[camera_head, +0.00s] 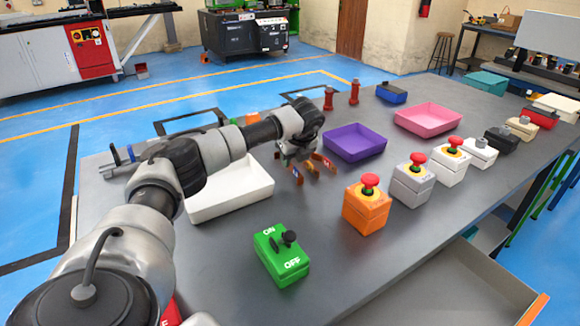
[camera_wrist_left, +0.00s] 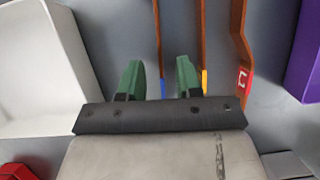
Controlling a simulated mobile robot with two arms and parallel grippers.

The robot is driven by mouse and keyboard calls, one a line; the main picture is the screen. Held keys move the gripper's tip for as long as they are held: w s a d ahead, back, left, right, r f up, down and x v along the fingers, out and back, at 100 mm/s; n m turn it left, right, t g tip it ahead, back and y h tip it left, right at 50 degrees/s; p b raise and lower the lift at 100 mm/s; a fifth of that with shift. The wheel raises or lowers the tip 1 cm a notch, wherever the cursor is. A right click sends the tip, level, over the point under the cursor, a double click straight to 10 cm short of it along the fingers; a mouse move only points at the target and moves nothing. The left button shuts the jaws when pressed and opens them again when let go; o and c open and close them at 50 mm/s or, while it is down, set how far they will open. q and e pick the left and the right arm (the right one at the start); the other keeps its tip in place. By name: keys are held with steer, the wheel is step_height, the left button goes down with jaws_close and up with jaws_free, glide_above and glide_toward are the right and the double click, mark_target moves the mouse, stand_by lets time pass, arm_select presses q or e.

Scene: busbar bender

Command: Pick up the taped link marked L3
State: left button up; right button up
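Several thin copper-brown links stand side by side on the grey table. In the left wrist view one has blue tape (camera_wrist_left: 162,88), one yellow tape (camera_wrist_left: 204,80) and one red tape with a pale mark (camera_wrist_left: 244,78). I cannot read which mark is L3. My left gripper (camera_head: 291,155) is over the links in the head view. In the left wrist view its green fingers (camera_wrist_left: 158,78) are apart, with the blue-taped link showing between them and the yellow-taped link just right of the right finger. No hold on a link shows. My right gripper is not in view.
A white tray (camera_head: 232,202) is left of the links and a purple tray (camera_head: 355,132) right. A pink tray (camera_head: 428,108) lies beyond. A green ON/OFF box (camera_head: 283,268) and an orange button box (camera_head: 361,214) stand nearer. Bare table (camera_head: 325,225) lies between.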

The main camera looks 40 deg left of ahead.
arm_select(q)
steer(key=x, duration=0.2)
steer(key=shift+a+f, duration=0.1)
steer(key=shift+f, duration=0.15)
jaws_close()
steer(key=shift+r, duration=0.15)
